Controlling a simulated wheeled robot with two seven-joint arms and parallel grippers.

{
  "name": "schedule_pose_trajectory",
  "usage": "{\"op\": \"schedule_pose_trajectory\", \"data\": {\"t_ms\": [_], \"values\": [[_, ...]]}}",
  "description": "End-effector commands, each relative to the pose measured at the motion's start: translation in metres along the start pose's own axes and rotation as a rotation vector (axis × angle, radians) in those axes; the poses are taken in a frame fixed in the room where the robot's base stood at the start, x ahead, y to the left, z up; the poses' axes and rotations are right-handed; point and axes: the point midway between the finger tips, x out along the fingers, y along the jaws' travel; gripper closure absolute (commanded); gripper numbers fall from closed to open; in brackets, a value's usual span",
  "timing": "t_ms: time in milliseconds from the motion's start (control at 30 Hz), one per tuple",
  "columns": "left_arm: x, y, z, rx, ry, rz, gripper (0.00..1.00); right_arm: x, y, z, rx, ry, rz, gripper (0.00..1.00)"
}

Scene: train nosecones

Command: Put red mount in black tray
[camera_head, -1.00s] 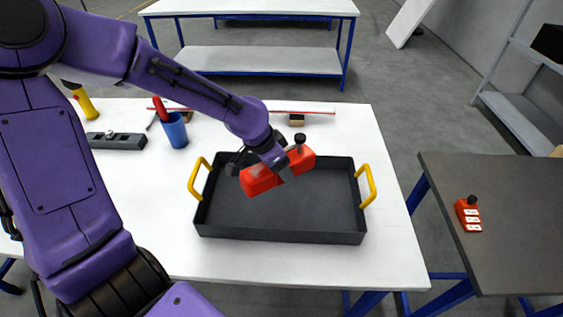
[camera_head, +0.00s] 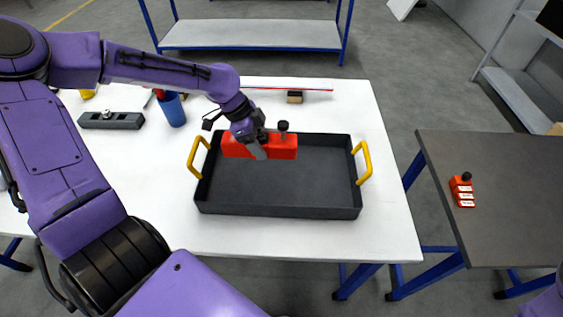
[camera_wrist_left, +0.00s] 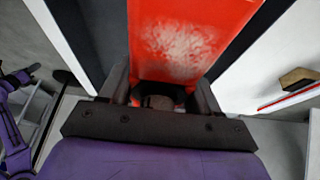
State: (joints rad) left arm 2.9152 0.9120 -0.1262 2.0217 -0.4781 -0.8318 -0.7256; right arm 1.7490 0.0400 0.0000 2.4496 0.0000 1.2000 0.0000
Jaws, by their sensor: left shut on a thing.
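The red mount (camera_head: 283,147) is a red block with a black knob on top. My left gripper (camera_head: 258,150) is shut on it and holds it over the back left part of the black tray (camera_head: 290,211). The mount lies roughly level; I cannot tell whether it touches the tray. In the left wrist view the red mount (camera_wrist_left: 188,45) fills the middle between the fingers, its face worn pale. The tray is a shallow black box with yellow handles at both sides, otherwise empty. My right gripper is not in view.
The tray stands on a white table (camera_head: 150,215). A blue cup (camera_head: 172,110) and a dark grey block (camera_head: 112,120) are at the left. A small wooden block (camera_head: 295,97) lies behind the tray. A grey table (camera_head: 500,235) at the right bears a red device (camera_head: 462,190).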

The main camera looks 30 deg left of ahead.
Motion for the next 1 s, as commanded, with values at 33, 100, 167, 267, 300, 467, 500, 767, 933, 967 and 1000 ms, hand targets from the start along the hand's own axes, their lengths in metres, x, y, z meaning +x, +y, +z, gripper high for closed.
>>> {"op": "schedule_pose_trajectory", "data": {"t_ms": [33, 100, 167, 267, 300, 467, 500, 767, 933, 967, 1000], "values": [[0.009, -0.007, -0.004, -0.002, -0.002, 0.001, 0.74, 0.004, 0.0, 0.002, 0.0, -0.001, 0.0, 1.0], [0.015, -0.015, -0.011, -0.003, -0.003, 0.003, 0.74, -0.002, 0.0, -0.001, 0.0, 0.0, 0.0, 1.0], [0.027, -0.021, -0.013, -0.003, -0.005, 0.004, 0.74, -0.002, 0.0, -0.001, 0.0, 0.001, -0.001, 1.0], [0.048, -0.031, -0.016, -0.005, -0.004, 0.004, 0.74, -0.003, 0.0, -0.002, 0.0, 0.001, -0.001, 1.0], [0.055, -0.035, -0.017, -0.004, -0.004, 0.003, 0.74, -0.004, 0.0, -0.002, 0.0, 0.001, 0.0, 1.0], [0.076, -0.046, -0.021, -0.003, -0.001, 0.0, 0.74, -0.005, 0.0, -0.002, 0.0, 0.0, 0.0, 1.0], [0.079, -0.047, -0.022, -0.003, -0.001, 0.0, 0.74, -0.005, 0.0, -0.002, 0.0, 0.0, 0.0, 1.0], [0.109, -0.05, -0.013, -0.003, -0.001, 0.001, 0.74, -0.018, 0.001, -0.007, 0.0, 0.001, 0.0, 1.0], [0.113, -0.05, -0.012, -0.001, 0.001, -0.002, 0.74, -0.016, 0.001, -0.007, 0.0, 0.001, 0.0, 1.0], [0.113, -0.05, -0.012, -0.001, 0.001, -0.002, 0.74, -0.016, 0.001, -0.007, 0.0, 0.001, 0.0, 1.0], [0.113, -0.05, -0.012, -0.001, 0.001, -0.002, 0.74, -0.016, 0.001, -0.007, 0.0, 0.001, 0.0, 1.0]]}}
